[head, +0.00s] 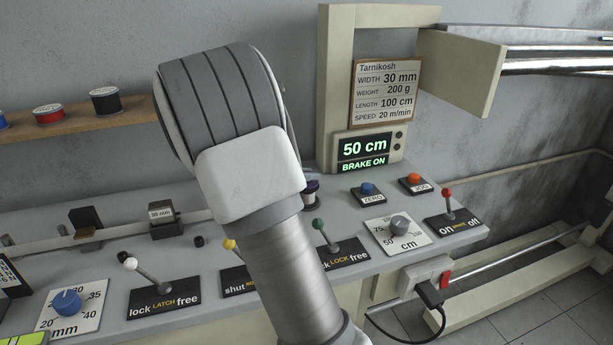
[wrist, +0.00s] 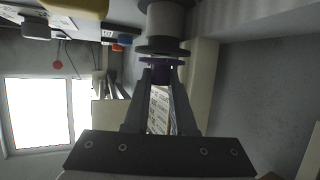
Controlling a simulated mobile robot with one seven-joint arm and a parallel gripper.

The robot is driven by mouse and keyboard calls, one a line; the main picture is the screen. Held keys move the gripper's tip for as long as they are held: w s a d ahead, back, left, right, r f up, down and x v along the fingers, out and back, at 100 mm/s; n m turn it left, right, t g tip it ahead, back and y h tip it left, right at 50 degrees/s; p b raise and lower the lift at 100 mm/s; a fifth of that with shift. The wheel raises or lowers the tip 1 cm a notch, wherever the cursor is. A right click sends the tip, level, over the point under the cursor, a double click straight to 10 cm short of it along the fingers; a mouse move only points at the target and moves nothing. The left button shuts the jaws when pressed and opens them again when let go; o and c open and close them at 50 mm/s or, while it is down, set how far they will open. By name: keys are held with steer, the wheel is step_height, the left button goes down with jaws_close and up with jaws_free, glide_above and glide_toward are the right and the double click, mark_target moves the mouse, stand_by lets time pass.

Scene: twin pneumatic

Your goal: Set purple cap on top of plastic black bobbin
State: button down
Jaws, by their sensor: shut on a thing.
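In the wrist view, my gripper (wrist: 160,72) is shut on the purple cap (wrist: 161,62), which sits between the fingertips. The cap is right up against the near dark flange of the black bobbin (wrist: 163,47); I cannot tell whether they touch. The bobbin has a pale grey middle (wrist: 165,20). In the head view, a purple and dark piece (head: 311,187) shows just right of my arm, mostly hidden behind it. My gripper is hidden there by my own arm.
The grey console carries levers (head: 326,238), a dial (head: 399,226) and buttons (head: 368,189). A display (head: 365,149) reads 50 cm, BRAKE ON. A wooden shelf (head: 75,121) at left holds spools, one black (head: 106,100) and one red (head: 49,115).

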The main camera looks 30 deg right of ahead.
steer(key=shift+f, duration=0.1)
steer(key=shift+f, duration=0.1)
steer(key=c, duration=0.7)
jaws_free()
steer(key=shift+f, duration=0.1)
steer(key=shift+c, duration=0.2)
